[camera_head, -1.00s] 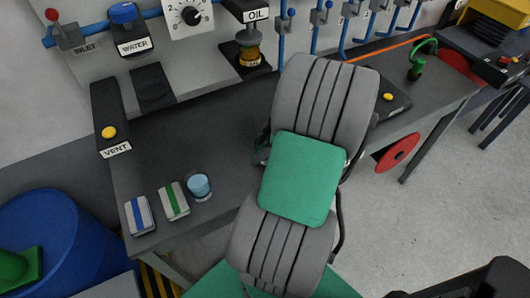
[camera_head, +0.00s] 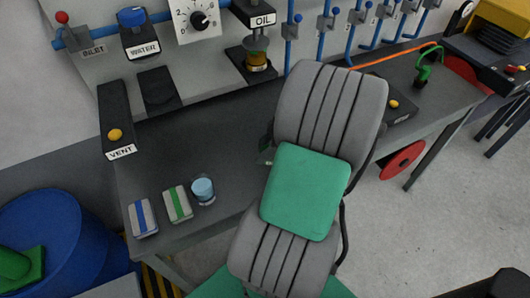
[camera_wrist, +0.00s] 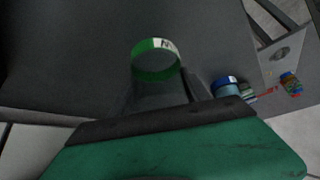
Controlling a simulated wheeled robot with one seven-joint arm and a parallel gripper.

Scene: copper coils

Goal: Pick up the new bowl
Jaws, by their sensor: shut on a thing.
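The new bowl (camera_wrist: 157,46) shows in the wrist view as a clear round vessel with a green band and a white label patch whose visible letter looks like N. My gripper (camera_wrist: 160,88) has its dark fingers on both sides of the bowl, shut on it. Dark bench surface lies behind; I cannot tell whether the bowl is touching it. In the head view my grey and green arm hides the gripper and nearly all of the bowl.
A clear blue-tinted cup (camera_head: 203,190) stands near two blocks, one with a green stripe (camera_head: 177,204), one blue-striped (camera_head: 143,217). An amber-filled vessel (camera_head: 257,61) sits under the OIL dispenser. The VENT button box (camera_head: 116,134) is at left. The bench (camera_head: 190,150) is clear between.

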